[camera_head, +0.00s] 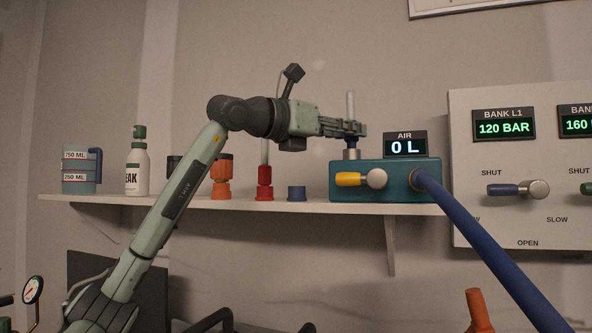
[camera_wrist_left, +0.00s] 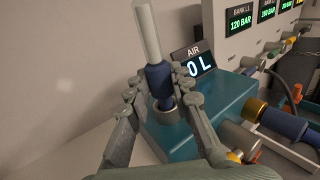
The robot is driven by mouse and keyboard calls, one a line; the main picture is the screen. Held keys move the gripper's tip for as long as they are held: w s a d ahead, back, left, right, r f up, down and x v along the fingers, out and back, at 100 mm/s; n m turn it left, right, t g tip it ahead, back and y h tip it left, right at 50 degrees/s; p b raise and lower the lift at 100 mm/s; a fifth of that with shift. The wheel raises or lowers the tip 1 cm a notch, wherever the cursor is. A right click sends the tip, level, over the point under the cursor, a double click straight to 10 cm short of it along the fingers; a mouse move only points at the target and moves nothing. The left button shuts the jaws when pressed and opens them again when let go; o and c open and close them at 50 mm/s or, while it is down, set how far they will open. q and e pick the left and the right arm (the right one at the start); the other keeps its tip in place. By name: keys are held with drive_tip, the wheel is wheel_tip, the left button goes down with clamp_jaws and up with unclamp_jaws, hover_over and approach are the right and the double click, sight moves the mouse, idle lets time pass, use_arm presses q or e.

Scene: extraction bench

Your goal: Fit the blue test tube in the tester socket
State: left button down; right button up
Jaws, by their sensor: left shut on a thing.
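The blue test tube has a clear upper part (camera_head: 350,103) and a blue lower part (camera_wrist_left: 158,82). My left gripper (camera_head: 352,129) is shut on the blue part and holds the tube about upright over the tester. The teal tester (camera_head: 400,192) stands on the shelf and its display reads 0 L. Its grey tester socket (camera_head: 351,154) is on top at the left, directly below the tube. In the left wrist view the tube's lower end meets the socket ring (camera_wrist_left: 165,114); how deep it sits is hidden. My right gripper is out of view.
A blue hose (camera_head: 490,250) runs from the tester. A gauge panel (camera_head: 470,145) stands right.

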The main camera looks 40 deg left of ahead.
use_arm(q)
drive_tip(key=shift+f+b, duration=0.45)
drive_tip(key=shift+f, duration=0.1)
drive_tip(key=c, duration=1.3)
unclamp_jaws()
drive_tip(key=shift+o, duration=0.2)
drive_tip(key=shift+s, duration=0.1)
drive_tip(key=v, duration=1.1)
drive_tip(key=shift+s+a, duration=0.15)
drive_tip(key=shift+s, duration=0.25)
